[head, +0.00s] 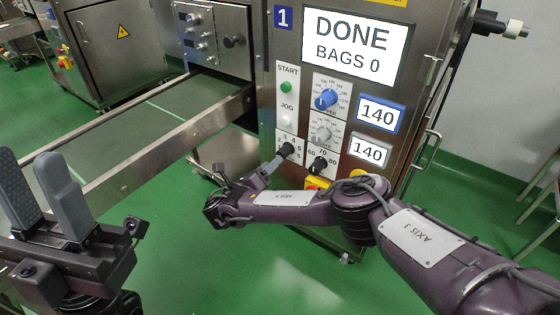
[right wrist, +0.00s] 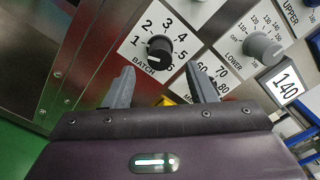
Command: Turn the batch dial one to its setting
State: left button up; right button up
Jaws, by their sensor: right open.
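In the head view the dial (head: 287,149) sits low on the machine front. My right gripper (right wrist: 161,70) is open, its two fingers apart below and to either side of the knob, holding nothing. In the head view the right gripper (head: 274,163) is close to the dial. My left gripper (head: 32,160) is open and empty at lower left.
A second black knob (head: 318,165) is right of the batch dial. Above are a grey knob (head: 322,134), a blue knob (head: 326,99), a green start button (head: 286,87) and a screen (head: 353,48) reading DONE, BAGS 0. A conveyor (head: 150,120) runs left.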

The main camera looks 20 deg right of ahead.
aim_at(282, 154)
jog(key=b+x, duration=0.1)
jog(key=x, duration=0.5)
jog(key=shift+w+d+b, duration=0.15)
jog(key=shift+d+b, duration=0.05)
jog(key=shift+b, duration=0.15)
jog(key=c, duration=1)
